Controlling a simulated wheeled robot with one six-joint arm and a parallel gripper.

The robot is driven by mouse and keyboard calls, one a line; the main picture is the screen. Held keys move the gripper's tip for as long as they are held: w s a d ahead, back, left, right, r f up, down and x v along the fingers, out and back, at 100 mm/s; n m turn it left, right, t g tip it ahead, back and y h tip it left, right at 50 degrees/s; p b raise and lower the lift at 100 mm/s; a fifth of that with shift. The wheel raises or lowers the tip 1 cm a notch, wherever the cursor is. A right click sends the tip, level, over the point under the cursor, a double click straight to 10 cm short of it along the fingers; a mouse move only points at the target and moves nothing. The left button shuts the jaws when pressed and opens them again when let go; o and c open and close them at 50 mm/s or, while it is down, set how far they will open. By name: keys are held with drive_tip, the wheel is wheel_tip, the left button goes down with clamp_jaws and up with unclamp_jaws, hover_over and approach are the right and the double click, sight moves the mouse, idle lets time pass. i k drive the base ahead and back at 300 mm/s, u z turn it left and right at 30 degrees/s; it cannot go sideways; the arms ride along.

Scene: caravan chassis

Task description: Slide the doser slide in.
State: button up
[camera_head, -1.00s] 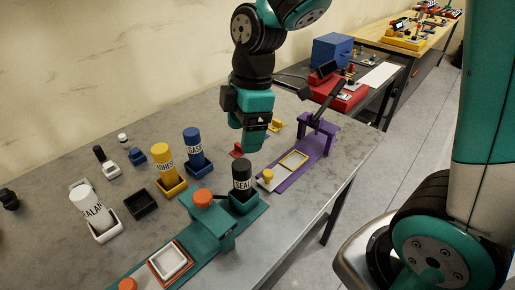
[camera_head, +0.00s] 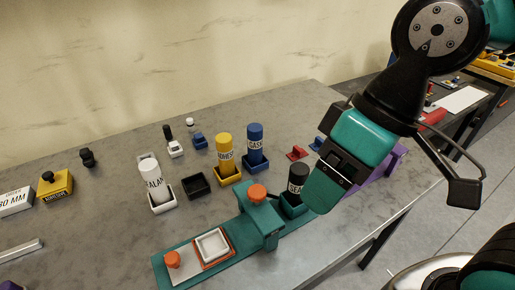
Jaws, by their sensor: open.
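The teal doser (camera_head: 262,225) stands on the grey table, with an orange knob on top of its bridge. Its pale doser slide (camera_head: 185,265) lies on the teal base to the left of the bridge, drawn out from it. The slide has an orange knob (camera_head: 172,260) at its left end. A white tray (camera_head: 212,244) in an orange frame sits on the slide. A black bottle (camera_head: 298,180) stands in the holder behind the bridge.
Yellow (camera_head: 225,152) and blue (camera_head: 255,145) bottles stand in holders behind the doser. A white bottle (camera_head: 151,173) and an empty black tray (camera_head: 195,185) are further left. A purple fixture (camera_head: 372,168) is partly hidden behind my gripper.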

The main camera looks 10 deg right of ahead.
sight(183, 263)
drive_tip(key=u, duration=1.6)
drive_tip(key=k, duration=0.55)
drive_tip(key=z, duration=0.4)
drive_tip(key=i, duration=0.5)
